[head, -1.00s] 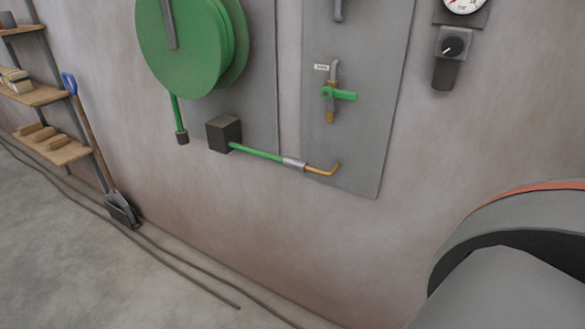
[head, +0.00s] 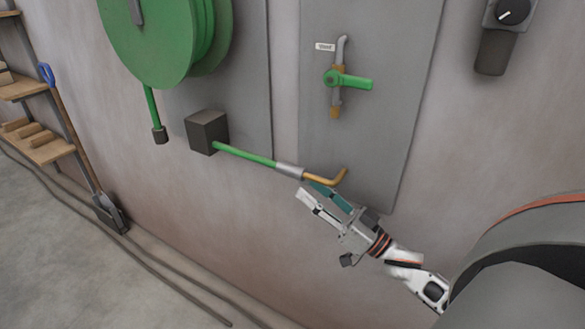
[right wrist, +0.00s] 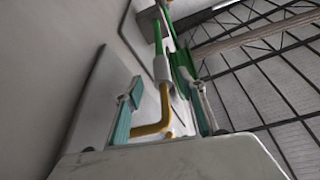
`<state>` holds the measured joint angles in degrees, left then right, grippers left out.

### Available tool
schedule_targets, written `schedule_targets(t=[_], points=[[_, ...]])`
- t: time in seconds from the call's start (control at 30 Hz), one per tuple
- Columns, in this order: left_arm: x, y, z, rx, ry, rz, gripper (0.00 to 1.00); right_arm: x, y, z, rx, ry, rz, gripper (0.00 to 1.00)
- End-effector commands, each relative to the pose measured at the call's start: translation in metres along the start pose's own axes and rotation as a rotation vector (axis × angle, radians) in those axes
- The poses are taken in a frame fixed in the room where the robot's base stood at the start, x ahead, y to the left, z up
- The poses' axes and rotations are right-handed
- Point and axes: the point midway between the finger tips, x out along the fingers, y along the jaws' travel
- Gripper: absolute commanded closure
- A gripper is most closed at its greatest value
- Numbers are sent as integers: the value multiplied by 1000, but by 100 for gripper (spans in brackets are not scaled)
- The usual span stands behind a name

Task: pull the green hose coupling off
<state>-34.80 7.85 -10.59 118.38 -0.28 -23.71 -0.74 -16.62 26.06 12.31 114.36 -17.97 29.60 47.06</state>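The green hose (head: 246,153) comes out of a dark box on the wall and ends in a silver-grey coupling (head: 289,170). The coupling sits on a bent brass pipe (head: 328,180) at the grey wall panel. My right gripper (head: 314,190) is just below the coupling and brass pipe, with nothing held. In the right wrist view its two teal-padded fingers (right wrist: 165,90) are apart. The brass pipe (right wrist: 164,118) shows between them, and the coupling (right wrist: 162,69) lies around and beyond the fingertips. My left gripper is not in view.
A green-handled valve (head: 347,81) is on the panel (head: 385,150) above the brass pipe. The dark box (head: 206,131) and green hose reel (head: 165,40) are to the left. A shovel (head: 80,150) leans by shelves. The wall below the hose is bare.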

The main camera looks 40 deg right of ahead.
Motion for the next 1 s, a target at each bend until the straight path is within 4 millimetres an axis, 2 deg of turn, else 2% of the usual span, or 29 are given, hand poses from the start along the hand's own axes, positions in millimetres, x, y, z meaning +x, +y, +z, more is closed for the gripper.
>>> schedule_targets(t=[0.17,0.43,0.6,1.0], points=[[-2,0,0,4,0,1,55,13,-1,-7,7,15,-15,60],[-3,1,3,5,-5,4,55,55,-1,-7,4,14,-14,60],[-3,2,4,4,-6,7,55,73,-1,-6,6,12,-12,60],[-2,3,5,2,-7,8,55,80,-1,-5,6,9,-11,60]])
